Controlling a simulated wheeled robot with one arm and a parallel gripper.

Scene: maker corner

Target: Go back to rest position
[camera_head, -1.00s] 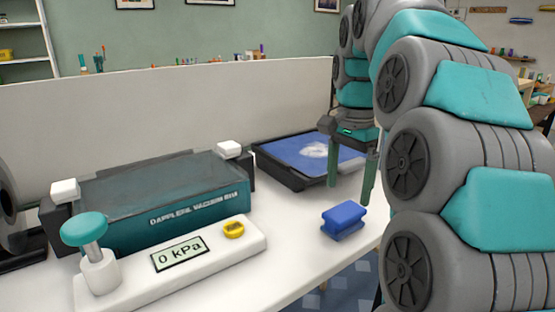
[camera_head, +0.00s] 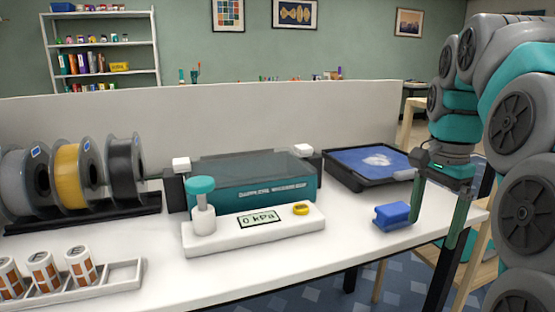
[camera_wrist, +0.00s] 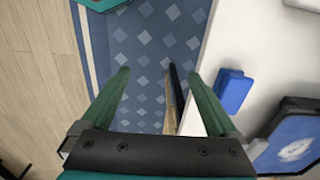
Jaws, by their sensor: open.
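My gripper (camera_head: 431,233) is at the right end of the white table, with its two green fingers pointing down. It is open and empty. In the wrist view the gap between its fingers (camera_wrist: 158,74) lies over the blue patterned rug. The blue block (camera_head: 392,216) stands on the table just left of the gripper, apart from the fingers. It also shows in the wrist view (camera_wrist: 233,91), to the right of the fingers.
A black tray with a blue sheet (camera_head: 372,161) lies behind the block. The vacuum box (camera_head: 250,187) and white gauge base reading 0 kPa (camera_head: 230,236) stand mid-table. Filament spools (camera_head: 75,175) and patterned cups in a white rack (camera_head: 118,282) are at left. A low partition (camera_head: 230,122) runs behind.

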